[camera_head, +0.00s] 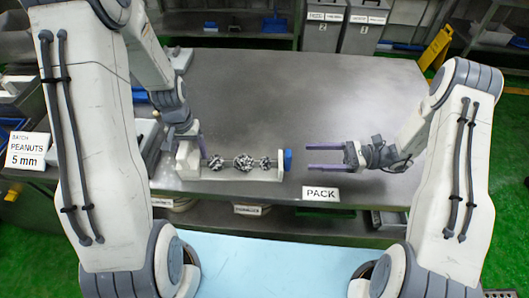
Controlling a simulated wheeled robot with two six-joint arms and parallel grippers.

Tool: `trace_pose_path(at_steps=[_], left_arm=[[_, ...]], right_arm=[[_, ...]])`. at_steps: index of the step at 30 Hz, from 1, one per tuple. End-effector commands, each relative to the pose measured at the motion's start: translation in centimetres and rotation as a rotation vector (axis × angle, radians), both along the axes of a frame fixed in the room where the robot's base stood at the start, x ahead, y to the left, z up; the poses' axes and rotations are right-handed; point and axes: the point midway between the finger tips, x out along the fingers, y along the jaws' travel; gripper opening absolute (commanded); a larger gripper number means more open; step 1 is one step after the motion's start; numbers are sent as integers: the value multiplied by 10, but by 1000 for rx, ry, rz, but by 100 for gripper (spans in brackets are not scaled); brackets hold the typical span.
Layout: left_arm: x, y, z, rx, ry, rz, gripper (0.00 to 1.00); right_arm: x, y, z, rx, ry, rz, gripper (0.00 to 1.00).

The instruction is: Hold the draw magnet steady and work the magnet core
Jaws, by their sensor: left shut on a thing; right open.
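The draw magnet (230,174) lies on the grey table, a pale block-shaped holder with a rod along it. Several dark, shiny clumps (243,162) cling to the rod. A blue knob (288,160) sits at its right end, which I take to be the end of the magnet core. My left gripper (200,148) is shut on the left end of the draw magnet; its fingertips are partly hidden. My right gripper (310,157) is open and empty, its two purple fingers pointing left toward the blue knob with a short gap between.
The grey table (290,95) is clear behind the magnet. A PACK sign (321,194) hangs at the front edge. A PEANUTS 5 mm sign (27,150) stands at the left. Grey bins (323,30) and a yellow floor sign (437,47) are beyond the table.

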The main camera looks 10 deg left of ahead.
Motion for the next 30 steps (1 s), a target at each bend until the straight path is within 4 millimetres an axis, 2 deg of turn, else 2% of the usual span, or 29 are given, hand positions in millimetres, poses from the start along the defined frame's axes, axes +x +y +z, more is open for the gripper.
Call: trace_pose_path(at_steps=[9,15,21,29,30], left_arm=[[0,0,-2,0,1,0,0],[-1,0,-2,0,1,0,0],[-1,0,-2,0,2,0,0],[-1,0,-3,-1,2,0,0],[-1,0,-3,-1,2,0,0]], right_arm=[[-7,62,-1,0,3,7,70],[-10,94,-1,0,2,5,70],[-11,108,-1,-1,2,1,70],[-11,109,-1,-1,2,1,70],[-11,109,-1,-1,2,1,66]])
